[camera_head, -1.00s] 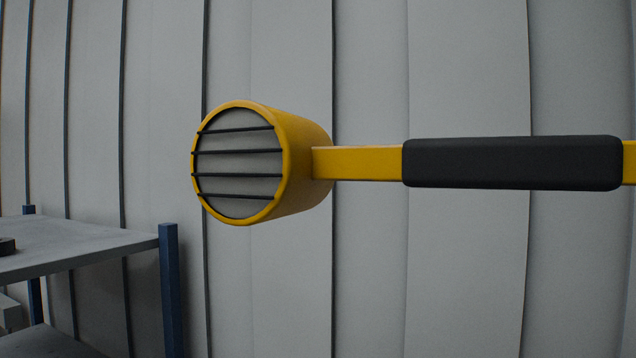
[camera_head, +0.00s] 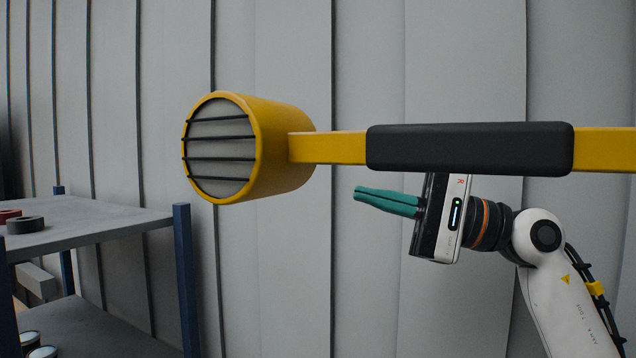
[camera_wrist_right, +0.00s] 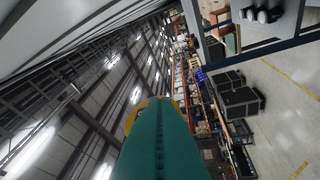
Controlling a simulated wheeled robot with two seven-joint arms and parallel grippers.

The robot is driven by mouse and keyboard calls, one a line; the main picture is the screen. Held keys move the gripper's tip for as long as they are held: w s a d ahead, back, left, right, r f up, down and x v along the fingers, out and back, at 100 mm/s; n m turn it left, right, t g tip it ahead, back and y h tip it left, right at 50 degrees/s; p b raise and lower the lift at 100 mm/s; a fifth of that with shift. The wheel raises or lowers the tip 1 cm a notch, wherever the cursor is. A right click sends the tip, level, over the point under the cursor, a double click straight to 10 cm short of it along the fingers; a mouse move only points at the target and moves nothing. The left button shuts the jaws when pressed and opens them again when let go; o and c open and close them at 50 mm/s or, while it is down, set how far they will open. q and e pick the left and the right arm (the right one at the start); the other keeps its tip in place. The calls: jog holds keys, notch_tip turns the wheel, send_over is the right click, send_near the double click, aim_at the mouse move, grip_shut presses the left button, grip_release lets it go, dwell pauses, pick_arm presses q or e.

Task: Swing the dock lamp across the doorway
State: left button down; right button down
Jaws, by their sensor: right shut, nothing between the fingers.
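The dock lamp (camera_head: 285,130) has a yellow round head with a grille of dark bars, at the left end of a yellow arm. A black grip sleeve (camera_head: 470,149) wraps that arm. My right gripper (camera_head: 357,193) is just below the lamp arm in the head view, its teal fingers shut together with nothing between them and pointing left. Its fingers also fill the lower middle of the right wrist view (camera_wrist_right: 160,140), with a bit of yellow behind them. I cannot tell how far it is from the lamp in depth. My left gripper is not in view.
A grey shelf with blue posts (camera_head: 95,226) stands at the lower left, with a dark roll (camera_head: 25,225) on top. A pale panelled wall (camera_head: 370,290) fills the back. The right wrist view shows black crates (camera_wrist_right: 236,95) on the floor.

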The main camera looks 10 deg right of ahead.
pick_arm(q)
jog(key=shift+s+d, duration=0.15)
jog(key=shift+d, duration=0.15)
pick_arm(e)
jog(key=d+r+n+h, duration=0.1)
jog(key=d+r+n+t+h, duration=0.1)
jog(key=h, duration=0.1)
jog(key=shift+s+d+n, duration=0.35)
jog(key=shift+n, duration=0.05)
jog(key=shift+a, duration=0.1)
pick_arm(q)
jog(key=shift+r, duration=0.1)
pick_arm(e)
jog(key=shift+w+a, duration=0.1)
